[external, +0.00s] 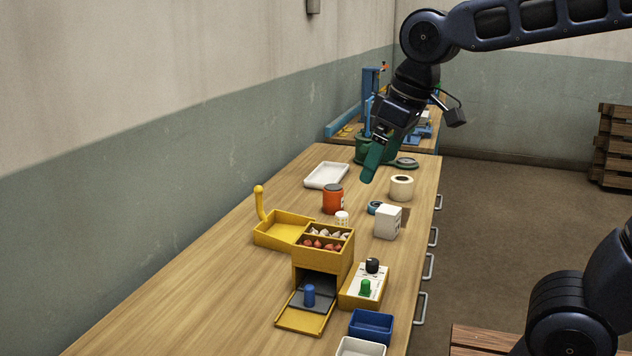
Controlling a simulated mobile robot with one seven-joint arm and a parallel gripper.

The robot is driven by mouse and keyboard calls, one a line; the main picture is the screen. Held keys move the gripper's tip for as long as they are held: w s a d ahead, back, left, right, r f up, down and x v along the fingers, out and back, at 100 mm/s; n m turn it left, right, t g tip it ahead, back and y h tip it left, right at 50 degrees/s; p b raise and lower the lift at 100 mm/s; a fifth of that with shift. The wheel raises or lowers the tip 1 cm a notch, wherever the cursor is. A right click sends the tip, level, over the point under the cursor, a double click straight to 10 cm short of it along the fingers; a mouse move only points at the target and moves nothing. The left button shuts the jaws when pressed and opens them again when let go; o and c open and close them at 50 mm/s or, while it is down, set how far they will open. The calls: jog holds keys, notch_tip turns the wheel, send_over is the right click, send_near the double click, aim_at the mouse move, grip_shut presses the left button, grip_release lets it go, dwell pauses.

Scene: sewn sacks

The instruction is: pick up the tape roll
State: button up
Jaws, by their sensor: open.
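A cream tape roll (402,191) lies flat on the wooden bench, near its right edge, with its dark centre hole facing up. A smaller blue ring (375,208), perhaps another roll, lies nearer the camera, partly hidden by a white box (387,222). My gripper (371,165) has teal fingers that point down, to the left of the cream roll and beyond it in the picture. It is open, holds nothing that I can see and is apart from the roll. The gap between its fingers is hidden from this side.
A red-orange can (333,199) and a small white-capped jar (342,218) stand left of the rolls. A white tray (326,175) lies by the wall. A yellow dispenser (322,256) and blue bin (371,326) stand nearer. The bench's left front is clear.

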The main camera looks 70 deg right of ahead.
jog(key=w+d+f+m+g, duration=0.1)
jog(key=w+d, duration=0.4)
jog(key=d, duration=0.7)
jog(key=w+d+f+m, duration=0.2)
jog(key=w+d, duration=0.4)
jog(key=d, duration=0.5)
jog(key=w+d+f+m+g, duration=0.1)
jog(key=w+d, duration=0.4)
jog(key=d, duration=0.7)
jog(key=m+g, duration=0.2)
jog(key=m, duration=0.2)
send_near(401, 189)
jog(key=d, duration=0.3)
jog(key=shift+w+d+f+y, duration=0.25)
jog(key=shift+w+d+y, duration=0.05)
jog(key=shift+d, duration=0.1)
jog(key=shift+s+d+f, duration=0.25)
jog(key=shift+d+f, duration=0.05)
jog(key=shift+f, duration=5.35)
jog(key=c, duration=1.1)
